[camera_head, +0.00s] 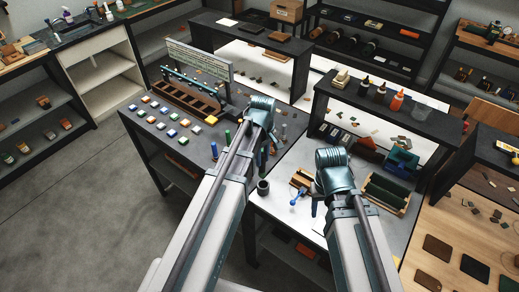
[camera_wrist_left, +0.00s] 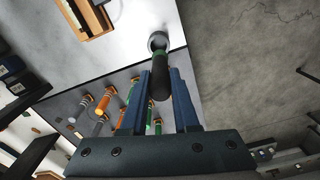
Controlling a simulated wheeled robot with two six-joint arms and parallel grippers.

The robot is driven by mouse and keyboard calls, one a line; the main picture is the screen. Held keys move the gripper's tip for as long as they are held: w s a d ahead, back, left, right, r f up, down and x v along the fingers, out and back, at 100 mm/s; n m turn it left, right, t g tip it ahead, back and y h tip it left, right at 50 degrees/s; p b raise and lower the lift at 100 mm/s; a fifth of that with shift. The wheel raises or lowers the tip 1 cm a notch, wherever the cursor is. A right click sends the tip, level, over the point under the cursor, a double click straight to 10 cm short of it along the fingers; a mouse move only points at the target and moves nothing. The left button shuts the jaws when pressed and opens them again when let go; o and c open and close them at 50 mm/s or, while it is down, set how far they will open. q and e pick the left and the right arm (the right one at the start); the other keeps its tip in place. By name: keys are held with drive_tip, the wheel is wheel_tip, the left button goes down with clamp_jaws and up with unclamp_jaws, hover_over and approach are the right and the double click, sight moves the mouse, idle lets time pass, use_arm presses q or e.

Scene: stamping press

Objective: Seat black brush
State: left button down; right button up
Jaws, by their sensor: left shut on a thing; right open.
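My left gripper (camera_wrist_left: 161,72) is shut on the black brush (camera_wrist_left: 160,86), which has a dark rounded handle and a green band. The far end of the brush points at a small dark grey cup (camera_wrist_left: 157,37); I cannot tell whether it is inside or just above it. In the head view the cup (camera_head: 263,187) stands near the front left corner of the light bench, and my left gripper (camera_head: 265,153) is behind it. The brush is hard to make out there. My right gripper (camera_head: 316,207) is open, over the light bench to the right of the cup.
Several orange, green and grey handled tools (camera_wrist_left: 104,101) stand close to my left gripper. Several coloured ink pads (camera_head: 180,121) lie on the dark table. A wooden box (camera_head: 302,178) and a blue-handled tool (camera_head: 295,197) sit beside my right gripper. A green-lined tray (camera_head: 388,192) is further right.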

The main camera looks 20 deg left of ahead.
sight(264, 171)
use_arm(q)
drive_tip(key=shift+d, duration=0.3)
drive_tip(key=shift+f, duration=0.1)
drive_tip(key=shift+f+b, duration=2.1)
drive_tip(key=shift+b, duration=0.15)
drive_tip(key=shift+f+b, duration=0.4)
drive_tip(key=shift+f+b, duration=2.45)
drive_tip(key=c, duration=0.6)
unclamp_jaws()
drive_tip(key=shift+r, duration=0.15)
